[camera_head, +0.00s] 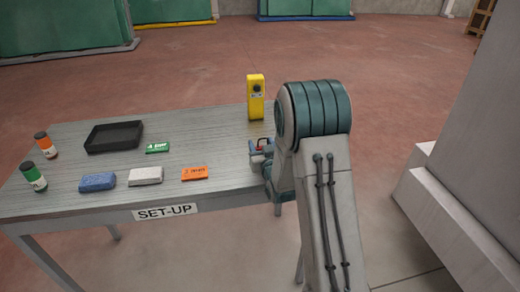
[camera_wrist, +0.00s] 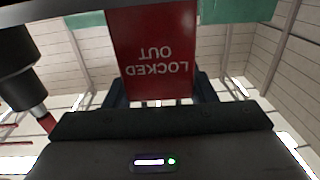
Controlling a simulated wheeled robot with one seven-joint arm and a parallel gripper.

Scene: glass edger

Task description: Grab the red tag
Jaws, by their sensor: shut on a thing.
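The red tag (camera_wrist: 152,40) fills the upper middle of the wrist view, with "LOCKED OUT" in white letters upside down. My gripper (camera_wrist: 160,97) is shut on its near end, a dark finger on each side. In the head view my gripper (camera_head: 260,148) is over the right end of the table, low beside the yellow device. Only a small bit of red shows there, and my arm hides much of the gripper.
The SET-UP table (camera_head: 215,130) holds a black tray (camera_head: 114,136), a yellow device (camera_head: 256,97), a green box (camera_head: 157,147), an orange box (camera_head: 194,173), a blue block (camera_head: 97,182), a grey block (camera_head: 146,175) and two bottles (camera_head: 34,176). A grey machine (camera_head: 480,130) stands right.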

